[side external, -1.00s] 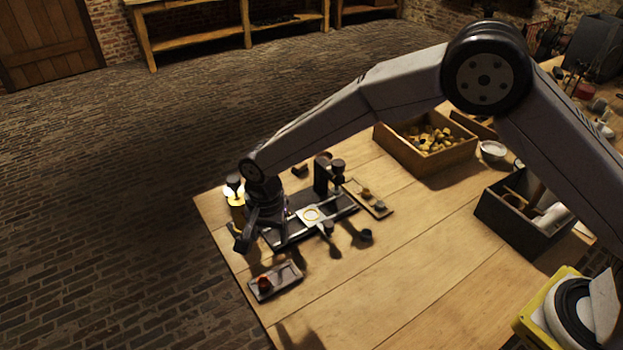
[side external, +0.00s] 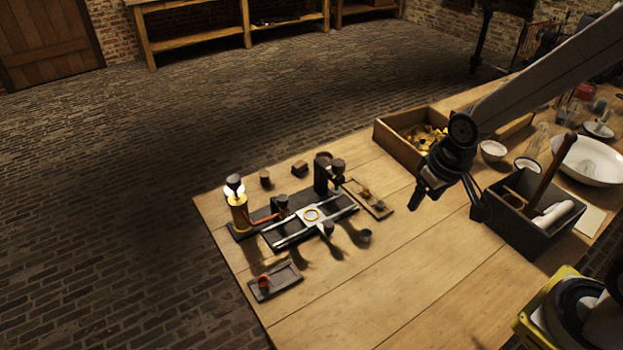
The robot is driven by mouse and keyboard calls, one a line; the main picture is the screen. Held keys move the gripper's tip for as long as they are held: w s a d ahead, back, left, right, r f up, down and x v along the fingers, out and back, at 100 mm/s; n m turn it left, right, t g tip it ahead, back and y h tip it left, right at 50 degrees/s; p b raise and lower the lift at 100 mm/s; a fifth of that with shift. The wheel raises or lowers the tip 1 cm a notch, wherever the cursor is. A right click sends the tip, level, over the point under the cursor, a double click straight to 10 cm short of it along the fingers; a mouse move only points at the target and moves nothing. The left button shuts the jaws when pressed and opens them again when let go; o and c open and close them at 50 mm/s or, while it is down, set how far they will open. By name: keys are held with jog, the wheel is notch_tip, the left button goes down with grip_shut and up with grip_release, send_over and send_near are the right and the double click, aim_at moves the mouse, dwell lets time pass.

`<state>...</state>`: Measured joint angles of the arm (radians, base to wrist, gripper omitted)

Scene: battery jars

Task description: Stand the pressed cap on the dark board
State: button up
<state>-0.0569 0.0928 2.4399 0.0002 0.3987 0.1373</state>
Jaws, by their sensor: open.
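A dark flat tray-like board (side external: 285,275) lies at the front left of the table, with a small orange-red round piece (side external: 264,283) standing on its left part. I cannot tell which small piece is the pressed cap. My gripper (side external: 430,193) is open, above the table to the right of these boards, with nothing visible in it.
A lit brass lamp (side external: 238,212) stands at the table's left edge. A small dark cup (side external: 365,236) and a tray of small pieces (side external: 372,203) are nearby. A wooden box (side external: 388,148) and a dark bin (side external: 505,225) stand to the right. The table's front middle is clear.

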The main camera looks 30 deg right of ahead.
jog(key=s, duration=0.1)
jog(key=s+d, duration=0.1)
jog(key=s+n, duration=0.1)
jog(key=shift+s+d+f, duration=0.1)
jog(key=shift+s+d, duration=0.05)
jog(key=shift+d, duration=0.25)
